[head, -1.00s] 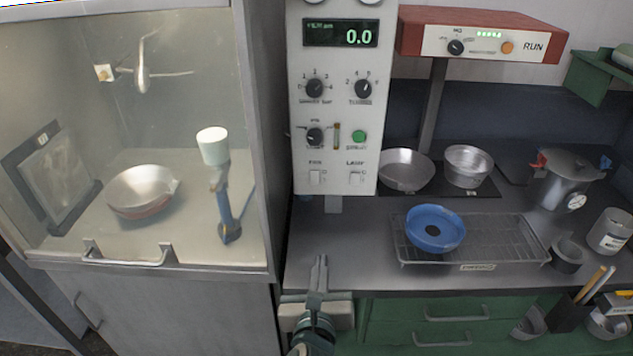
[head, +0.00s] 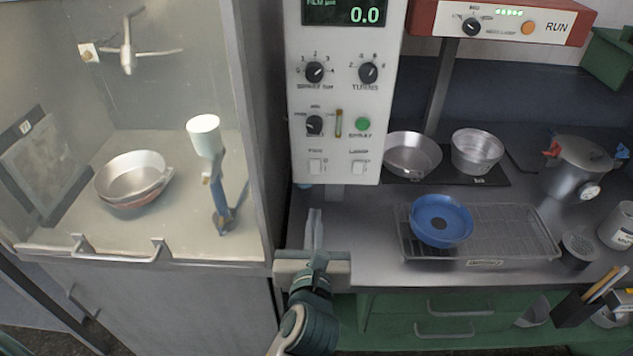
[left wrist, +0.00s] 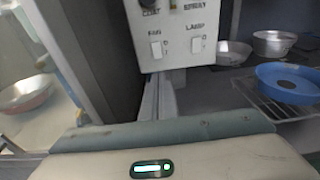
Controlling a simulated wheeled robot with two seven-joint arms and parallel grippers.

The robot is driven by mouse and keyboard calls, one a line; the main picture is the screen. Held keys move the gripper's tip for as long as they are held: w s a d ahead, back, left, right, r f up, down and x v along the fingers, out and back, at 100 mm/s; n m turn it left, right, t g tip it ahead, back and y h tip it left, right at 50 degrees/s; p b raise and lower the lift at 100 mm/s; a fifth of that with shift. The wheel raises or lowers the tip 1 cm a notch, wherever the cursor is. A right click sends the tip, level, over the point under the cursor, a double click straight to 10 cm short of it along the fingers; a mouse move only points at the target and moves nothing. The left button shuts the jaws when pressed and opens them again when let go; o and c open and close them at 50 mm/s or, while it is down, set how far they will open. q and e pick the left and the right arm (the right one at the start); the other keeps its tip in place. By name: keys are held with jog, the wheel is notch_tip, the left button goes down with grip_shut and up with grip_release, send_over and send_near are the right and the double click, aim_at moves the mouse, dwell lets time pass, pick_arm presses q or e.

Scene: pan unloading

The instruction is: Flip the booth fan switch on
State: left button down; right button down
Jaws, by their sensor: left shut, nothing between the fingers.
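The fan switch (head: 316,167) is a small white rocker at the lower left of the white control panel (head: 338,90). It also shows under its FAN label in the left wrist view (left wrist: 156,49). Whether it is on or off cannot be told. A matching lamp switch (head: 359,167) sits to its right. My left gripper (head: 314,214) is shut and empty, with its fingertips below the panel's bottom edge and apart from the switch in the picture. In the left wrist view its fingers (left wrist: 156,88) point toward the area under the fan switch. My right gripper is not in view.
The glass-fronted booth (head: 255,130) stands left of the panel, with a pan (head: 130,172) inside. A wire rack (head: 520,232) carries a blue pan (head: 441,218) on the counter. Two metal pans and a pressure pot (head: 575,165) stand behind. Counter just right of my gripper is clear.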

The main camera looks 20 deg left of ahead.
aim_at(316, 174)
pick_arm(q)
jog(key=p+x, duration=0.3)
jog(key=x, duration=1)
jog(key=shift+w+f, duration=0.1)
jog(key=shift+w, duration=0.2)
jog(key=shift+w+a, duration=0.1)
jog(key=shift+w+f+b, duration=0.1)
jog(key=shift+f+b, duration=0.15)
jog(key=shift+b, duration=0.15)
jog(key=shift+w+a+r+t, duration=0.1)
jog(key=shift+t, duration=0.2)
